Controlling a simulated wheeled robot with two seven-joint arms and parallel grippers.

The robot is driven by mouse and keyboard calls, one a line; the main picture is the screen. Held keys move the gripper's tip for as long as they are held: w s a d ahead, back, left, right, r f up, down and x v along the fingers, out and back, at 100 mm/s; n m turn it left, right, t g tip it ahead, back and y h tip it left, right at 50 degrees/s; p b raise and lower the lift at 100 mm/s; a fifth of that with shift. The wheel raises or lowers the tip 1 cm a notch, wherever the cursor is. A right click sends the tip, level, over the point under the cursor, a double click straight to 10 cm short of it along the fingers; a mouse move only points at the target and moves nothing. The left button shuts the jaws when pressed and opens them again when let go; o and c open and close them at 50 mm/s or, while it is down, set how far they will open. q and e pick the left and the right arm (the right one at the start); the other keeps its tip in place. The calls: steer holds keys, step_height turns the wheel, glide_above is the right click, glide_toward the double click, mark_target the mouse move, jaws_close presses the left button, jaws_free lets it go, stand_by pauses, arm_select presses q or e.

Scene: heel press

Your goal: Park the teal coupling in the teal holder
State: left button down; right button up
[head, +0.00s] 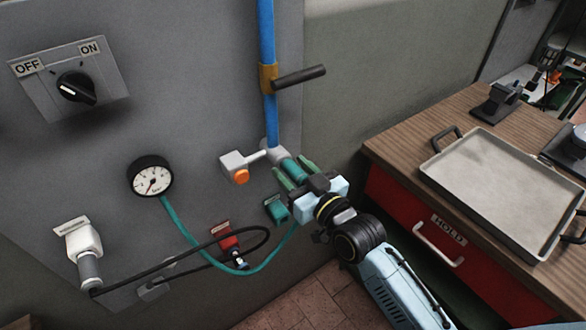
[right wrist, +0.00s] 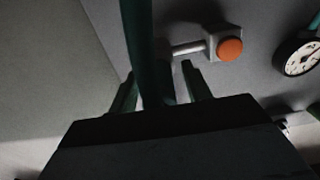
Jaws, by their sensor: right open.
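The teal coupling (head: 294,170) sits at the lower end of the blue pipe (head: 267,110), by a grey fitting, in the head view. My right gripper (head: 297,174) is open, with its green fingers on either side of the coupling. In the right wrist view the two fingers (right wrist: 160,88) stand apart, and the teal hose (right wrist: 138,45) crosses in front, partly hiding what is between them. The teal holder (head: 277,209) is on the wall panel just below and left of the gripper; no coupling shows in it. My left gripper is out of view.
An orange button (head: 241,176) sits close left of the fingers. A pressure gauge (head: 150,177), red holder (head: 229,237) and looping black hose (head: 185,252) are on the left. A wooden bench (head: 425,125) with a metal tray (head: 490,172) stands right.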

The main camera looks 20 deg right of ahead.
mark_target(304, 182)
jaws_close()
stand_by(0.3)
steer(key=shift+s, duration=0.1)
steer(key=shift+p+v, duration=1.15)
steer(key=shift+v, duration=1.75)
